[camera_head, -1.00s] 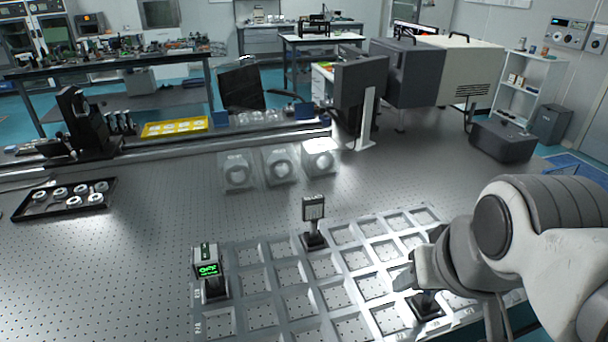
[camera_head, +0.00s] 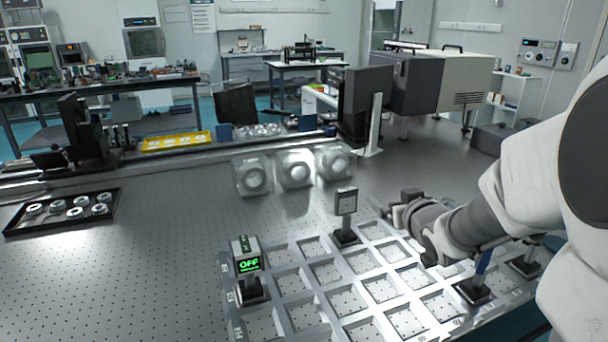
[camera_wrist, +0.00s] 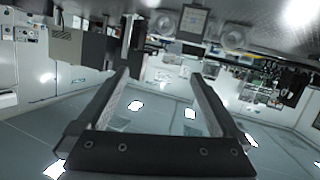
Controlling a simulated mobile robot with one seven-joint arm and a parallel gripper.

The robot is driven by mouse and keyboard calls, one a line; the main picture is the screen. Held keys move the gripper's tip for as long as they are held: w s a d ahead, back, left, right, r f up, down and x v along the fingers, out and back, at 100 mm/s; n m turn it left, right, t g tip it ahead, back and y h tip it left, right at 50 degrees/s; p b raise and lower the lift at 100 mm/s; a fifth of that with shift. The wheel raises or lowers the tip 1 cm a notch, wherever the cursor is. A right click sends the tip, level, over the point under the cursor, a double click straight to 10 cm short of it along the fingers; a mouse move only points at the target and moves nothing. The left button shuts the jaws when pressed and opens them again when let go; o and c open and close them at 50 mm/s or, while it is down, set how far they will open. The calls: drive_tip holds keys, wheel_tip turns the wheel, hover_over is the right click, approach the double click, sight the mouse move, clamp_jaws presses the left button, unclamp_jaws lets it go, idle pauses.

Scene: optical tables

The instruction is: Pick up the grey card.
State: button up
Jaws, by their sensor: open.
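The grey card (camera_head: 346,201) is a small upright plate on a black stand, at the back edge of the white grid tray (camera_head: 291,318) in the head view. It also appears in the wrist view (camera_wrist: 192,22), at the top, beyond my finger tips. My gripper (camera_head: 396,211) is to the right of the card in the head view, a short way from it and partly hidden behind my wrist. In the wrist view my gripper (camera_wrist: 160,76) has its two fingers wide apart with nothing between them.
A meter reading OFF (camera_head: 248,264) stands on the left of the tray. A blue upright piece (camera_head: 482,264) on a black base is close below my arm. Clear mounted optics (camera_head: 295,171) stand behind the card. The perforated tabletop (camera_head: 150,270) at left is mostly bare.

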sight(350, 195)
drive_tip(key=w+a+f+n+t+y+b, duration=0.25)
drive_tip(key=f+y+b, duration=0.2)
drive_tip(key=f, duration=0.45)
drive_tip(key=shift+m+y, duration=0.35)
drive_tip(key=shift+y, duration=0.1)
drive_tip(key=x, duration=0.8)
drive_tip(key=d+x, duration=0.1)
drive_tip(key=x, duration=0.3)
drive_tip(key=shift+w+a+b, duration=0.1)
drive_tip(key=shift+w+b, duration=0.1)
drive_tip(key=shift+b, duration=0.1)
drive_tip(key=shift+f+b+x, duration=0.15)
drive_tip(key=shift+b+x, duration=0.15)
drive_tip(key=shift+x, duration=1)
drive_tip(key=shift+f+b+x, duration=0.15)
drive_tip(key=shift+b+x, duration=0.15)
drive_tip(key=shift+x, duration=1.05)
drive_tip(key=shift+a, duration=0.15)
clamp_jaws()
drive_tip(key=shift+r, duration=0.15)
